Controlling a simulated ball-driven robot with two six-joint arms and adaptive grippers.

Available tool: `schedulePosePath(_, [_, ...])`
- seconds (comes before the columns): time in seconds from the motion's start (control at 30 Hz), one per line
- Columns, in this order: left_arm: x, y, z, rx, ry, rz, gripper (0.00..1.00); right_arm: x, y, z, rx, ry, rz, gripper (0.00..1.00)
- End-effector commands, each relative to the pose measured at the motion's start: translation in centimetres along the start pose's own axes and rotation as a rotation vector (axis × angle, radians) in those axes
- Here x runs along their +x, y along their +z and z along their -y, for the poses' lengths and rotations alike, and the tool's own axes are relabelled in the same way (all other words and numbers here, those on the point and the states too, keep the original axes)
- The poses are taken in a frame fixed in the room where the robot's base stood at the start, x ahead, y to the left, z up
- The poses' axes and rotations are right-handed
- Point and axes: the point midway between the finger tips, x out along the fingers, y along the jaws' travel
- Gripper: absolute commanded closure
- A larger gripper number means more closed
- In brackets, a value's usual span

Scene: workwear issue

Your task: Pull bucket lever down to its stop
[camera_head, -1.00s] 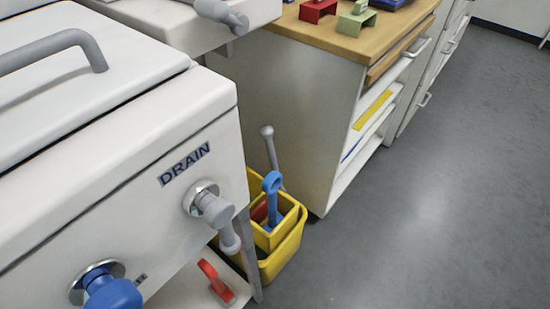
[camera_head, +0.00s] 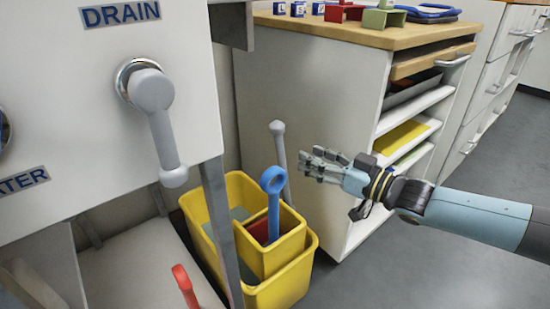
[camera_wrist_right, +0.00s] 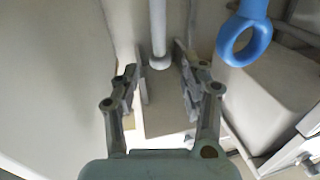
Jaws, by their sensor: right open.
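The yellow bucket (camera_head: 290,282) stands on the floor beside the white sink unit. A grey lever (camera_head: 283,160) with a round knob rises upright at its back. In the right wrist view the grey lever (camera_wrist_right: 157,25) points in between my fingers, its knob near the fingertips. My right gripper (camera_head: 308,164) is open, just right of the lever in the head view, with no visible grip on it. A blue ring-ended handle (camera_head: 273,205) stands in the bucket's front compartment; its ring (camera_wrist_right: 245,42) shows right of my fingers. My left gripper is out of view.
The drain lever (camera_head: 162,130) hangs from the sink front at left. A red handle (camera_head: 184,285) is below it. A white cabinet (camera_head: 320,90) with a wooden top stands behind the bucket. Open grey floor (camera_head: 400,270) lies to the right.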

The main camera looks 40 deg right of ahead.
Motion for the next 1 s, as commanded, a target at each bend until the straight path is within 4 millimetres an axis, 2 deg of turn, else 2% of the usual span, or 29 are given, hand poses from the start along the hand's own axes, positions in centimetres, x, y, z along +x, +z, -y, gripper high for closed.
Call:
schedulePosePath(0.5, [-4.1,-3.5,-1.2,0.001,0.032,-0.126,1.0,8.9,0.1,0.0,0.0,0.003,0.0,0.56])
schedulePosePath(0.7, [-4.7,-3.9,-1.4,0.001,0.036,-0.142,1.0,10.3,0.0,-0.1,0.0,0.004,0.001,0.56])
schedulePosePath(0.97, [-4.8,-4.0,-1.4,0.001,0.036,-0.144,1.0,10.4,-0.1,-0.1,0.0,0.004,0.001,0.56])
schedulePosePath(1.0, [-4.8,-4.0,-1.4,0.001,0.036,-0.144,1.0,10.4,-0.1,-0.1,0.0,0.004,0.001,0.61])
